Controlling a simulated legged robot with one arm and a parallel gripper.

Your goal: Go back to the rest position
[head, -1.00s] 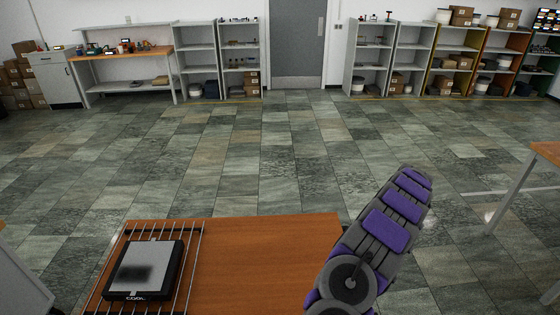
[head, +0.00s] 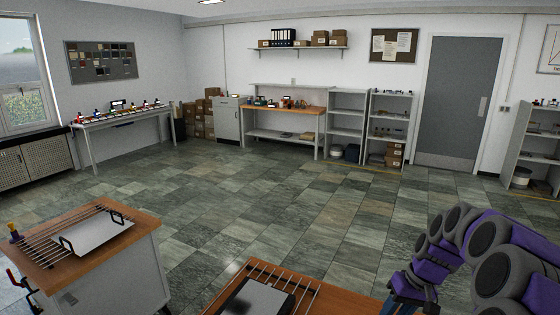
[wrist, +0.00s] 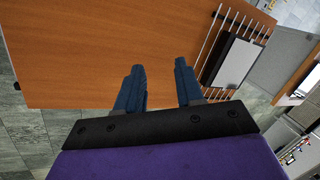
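My arm, purple and grey, is folded at the lower right of the head view. My gripper (wrist: 160,88) shows in the wrist view with two blue fingers apart and nothing between them. It is over the wooden table top (wrist: 95,50). In the head view my gripper (head: 405,298) is partly cut off by the bottom edge, beside the right side of the near wooden table (head: 345,300).
A device with a pale top (wrist: 237,62) lies on a wire rack at the table's end. Another bench (head: 150,225) at left holds a tray (head: 95,235) on a rack. Shelves (head: 347,115) and a door (head: 460,100) line the back. The tiled floor between is clear.

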